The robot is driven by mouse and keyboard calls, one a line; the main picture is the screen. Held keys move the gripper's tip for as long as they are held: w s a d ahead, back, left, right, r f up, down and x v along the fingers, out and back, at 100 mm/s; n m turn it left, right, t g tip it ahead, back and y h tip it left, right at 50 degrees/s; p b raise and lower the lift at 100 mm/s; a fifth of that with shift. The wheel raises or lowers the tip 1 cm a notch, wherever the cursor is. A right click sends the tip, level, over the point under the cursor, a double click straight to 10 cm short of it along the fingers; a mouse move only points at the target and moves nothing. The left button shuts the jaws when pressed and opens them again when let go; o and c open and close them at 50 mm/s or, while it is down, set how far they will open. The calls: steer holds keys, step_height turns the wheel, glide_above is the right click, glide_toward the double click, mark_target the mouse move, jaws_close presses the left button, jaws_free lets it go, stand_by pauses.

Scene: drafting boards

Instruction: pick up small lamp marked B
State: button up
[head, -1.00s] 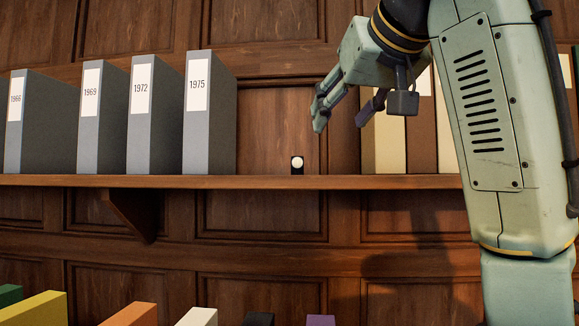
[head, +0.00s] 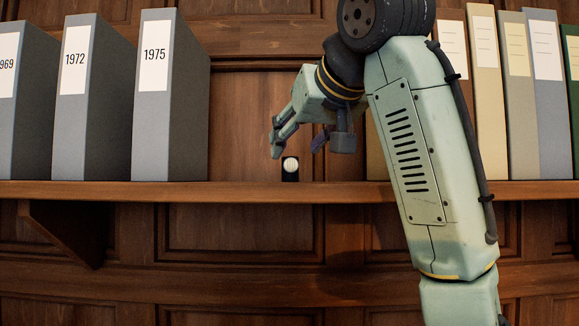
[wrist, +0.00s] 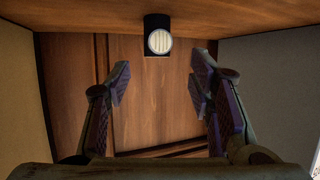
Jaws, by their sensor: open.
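A small black lamp with a round white face (head: 290,166) stands on the wooden shelf, in the gap between the grey 1975 binder and the pale binders. No letter B is readable on it. My gripper (head: 297,147) is open and empty, hanging just above the lamp in the head view. In the wrist view the lamp (wrist: 158,38) is at the top centre, beyond the fingertips and roughly midway between the two open fingers (wrist: 160,80). The fingers do not appear to touch it.
The grey 1975 binder (head: 155,100) stands left of the gap, beside other grey binders. Beige binders (head: 487,90) and others stand on the right, partly behind my arm. The shelf (head: 120,192) is bare around the lamp; wood panelling closes the back.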

mark_target(290, 163)
steer(key=p+x, duration=0.2)
steer(key=x, duration=0.4)
steer(key=shift+w+d, duration=0.1)
steer(key=shift+d, duration=0.05)
steer(key=shift+f, duration=0.1)
steer(key=shift+c, duration=0.2)
jaws_close()
